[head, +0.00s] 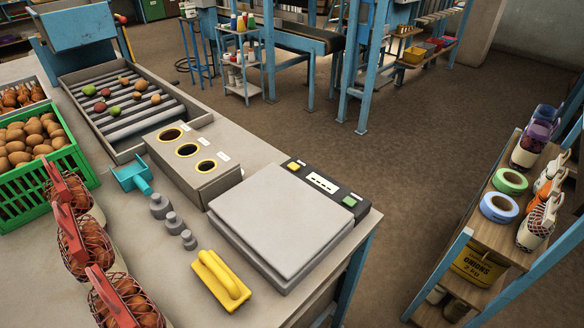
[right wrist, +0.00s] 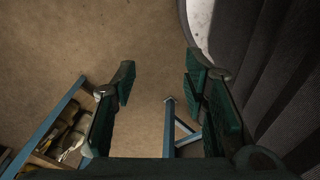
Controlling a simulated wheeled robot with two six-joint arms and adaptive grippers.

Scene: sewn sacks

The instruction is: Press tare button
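A bench scale with a wide grey plate (head: 282,218) stands at the right end of the worktop in the head view, its plate bare. Its dark control panel (head: 334,191) runs along the far right edge. On it are a yellow button (head: 293,166), a pale display (head: 321,183) and a green button (head: 349,201). I cannot read which button is tare. My right gripper (right wrist: 162,76) shows in the right wrist view with its green-padded fingers apart and nothing between them, above the floor. Neither gripper shows in the head view.
A yellow-handled tool (head: 221,278) and several grey weights (head: 174,223) lie left of the scale. A box with three round holes (head: 190,160) stands behind. Netted onion sacks (head: 90,243) line the left. A shelf (head: 497,238) with tape rolls stands right, across open floor.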

